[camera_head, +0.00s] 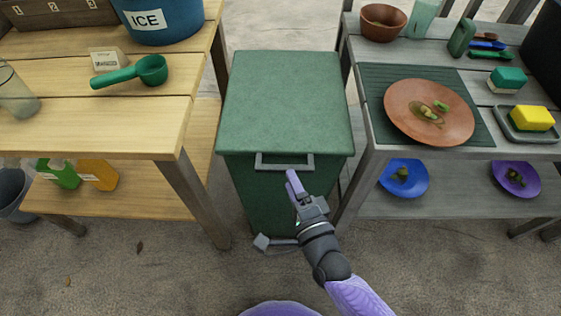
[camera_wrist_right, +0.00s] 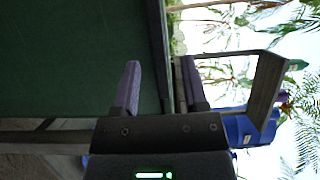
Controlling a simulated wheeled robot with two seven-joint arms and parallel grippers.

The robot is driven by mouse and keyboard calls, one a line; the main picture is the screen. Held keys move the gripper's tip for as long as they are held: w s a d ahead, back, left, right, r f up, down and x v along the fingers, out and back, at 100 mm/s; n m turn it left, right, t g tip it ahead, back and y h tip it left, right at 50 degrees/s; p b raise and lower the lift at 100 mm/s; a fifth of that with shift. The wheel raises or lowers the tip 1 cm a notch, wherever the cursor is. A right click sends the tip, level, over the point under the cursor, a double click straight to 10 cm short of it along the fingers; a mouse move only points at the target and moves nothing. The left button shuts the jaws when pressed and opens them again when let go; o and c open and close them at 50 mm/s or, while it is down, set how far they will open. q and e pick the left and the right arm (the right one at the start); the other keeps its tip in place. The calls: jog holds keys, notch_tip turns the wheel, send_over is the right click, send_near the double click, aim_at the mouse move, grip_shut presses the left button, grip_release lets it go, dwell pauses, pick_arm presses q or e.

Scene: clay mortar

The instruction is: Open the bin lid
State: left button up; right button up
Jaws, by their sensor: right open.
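The green bin (camera_head: 285,100) stands between two tables with its lid down. A grey loop handle (camera_head: 285,167) projects from the lid's front edge; it also shows in the right wrist view (camera_wrist_right: 265,95). My right gripper (camera_head: 293,178) is just below and in front of the handle in the head view. In the right wrist view its two purple fingers (camera_wrist_right: 160,65) are apart, with the lid's edge between them. The right finger is close to the handle; I cannot tell if they touch. My left gripper is in neither view.
A wooden table (camera_head: 90,135) with a green scoop (camera_head: 140,72) stands to the left. A grey table (camera_head: 460,170) with a brown plate (camera_head: 428,112) stands to the right. A grey pedal (camera_head: 262,242) is at the bin's foot. The floor in front is mostly clear.

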aim_at(285, 167)
jog(key=b+x, duration=0.1)
jog(key=x, duration=0.3)
jog(key=shift+w, duration=0.25)
grip_shut()
jog(key=shift+f, duration=0.1)
dwell(0.6)
dwell(0.3)
